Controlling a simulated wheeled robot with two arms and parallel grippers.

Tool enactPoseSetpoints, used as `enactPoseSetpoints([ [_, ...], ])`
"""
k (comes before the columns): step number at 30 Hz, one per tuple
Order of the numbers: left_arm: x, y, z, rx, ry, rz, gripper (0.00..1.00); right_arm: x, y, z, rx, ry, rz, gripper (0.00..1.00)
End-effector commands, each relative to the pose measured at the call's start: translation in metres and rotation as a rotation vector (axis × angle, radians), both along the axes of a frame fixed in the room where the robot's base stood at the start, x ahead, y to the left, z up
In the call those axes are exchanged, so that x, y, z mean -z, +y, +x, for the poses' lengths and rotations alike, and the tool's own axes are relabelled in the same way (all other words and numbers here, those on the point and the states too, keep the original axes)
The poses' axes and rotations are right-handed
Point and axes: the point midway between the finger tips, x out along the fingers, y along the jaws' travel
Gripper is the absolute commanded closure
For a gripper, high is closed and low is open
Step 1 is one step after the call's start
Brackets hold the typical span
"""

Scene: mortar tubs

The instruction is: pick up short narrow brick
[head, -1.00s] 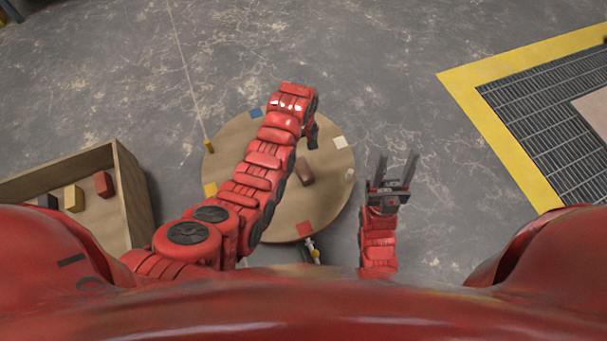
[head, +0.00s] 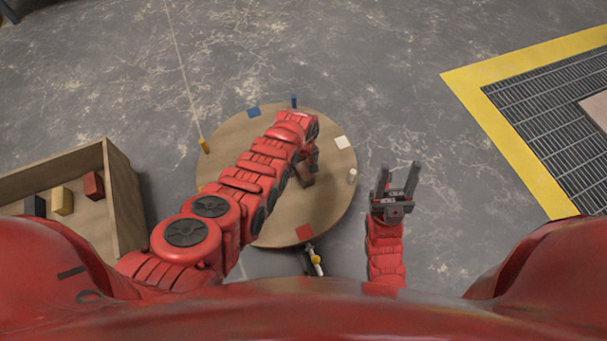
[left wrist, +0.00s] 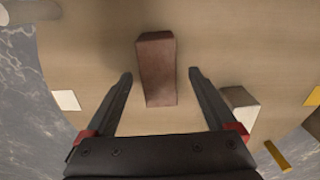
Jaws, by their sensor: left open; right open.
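A short brown brick (left wrist: 157,68) lies on the round wooden table top (head: 330,200). In the left wrist view it is ahead of and between the fingertips of my left gripper (left wrist: 160,74), with its near end reaching in between them. The fingers are open, with a gap on both sides of the brick. In the head view the brick (head: 304,178) is partly hidden by my left gripper (head: 311,168). My right gripper (head: 399,168) is open and empty, off the right side of the table.
A pale block (left wrist: 240,104) stands close by the right finger in the left wrist view. A wooden crate (head: 125,195) with several blocks stands at left.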

Motion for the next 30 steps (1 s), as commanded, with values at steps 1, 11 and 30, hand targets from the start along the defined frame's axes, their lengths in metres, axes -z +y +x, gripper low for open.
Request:
enactPoseSetpoints([
  [1,0.017,-0.002,-0.001,0.0,0.0,0.0,0.1,0.015,0.0,-0.001,0.0,-0.007,-0.012,0.5],
  [11,0.029,-0.002,0.0,0.0,-0.001,0.0,0.1,0.021,0.0,-0.005,0.001,-0.03,-0.036,0.5],
  [30,0.029,-0.002,0.0,0.0,-0.001,0.0,1.0,0.021,0.0,-0.005,0.001,-0.031,-0.035,0.5],
])
